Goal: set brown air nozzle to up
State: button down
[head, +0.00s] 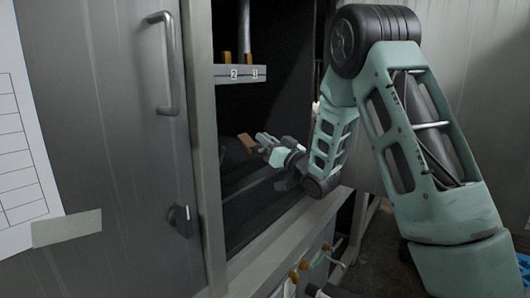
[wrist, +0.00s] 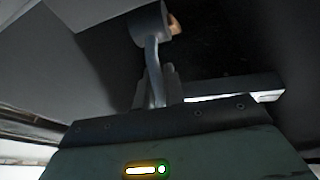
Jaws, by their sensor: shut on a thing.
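The brown air nozzle (head: 247,142) shows as a small brown piece inside the open cabinet, just left of my fingertips. My gripper (head: 262,138) reaches into the cabinet from the right and is shut on it. In the wrist view, a small copper-brown part (wrist: 174,24) shows at the top, beside a grey rounded piece at the fingertip end. Most of the nozzle is hidden by the fingers, and I cannot tell which way it points.
The grey door (head: 120,120) with a handle stands at left. Several orange-yellow knobs (head: 303,264) sit on the lower front panel.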

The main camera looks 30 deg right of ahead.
jog(key=shift+f, duration=0.1)
dwell(0.3)
jog(key=c, duration=1.5)
grip_release()
jog(key=shift+s, duration=0.1)
jog(key=b+v, duration=0.3)
jog(key=v, duration=0.2)
jog(key=b+v, duration=0.4)
jog(key=v, duration=0.1)
jog(key=f+b+v, duration=0.1)
jog(key=b+v, duration=0.3)
jog(key=v, duration=0.1)
jog(key=shift+b, duration=1.25)
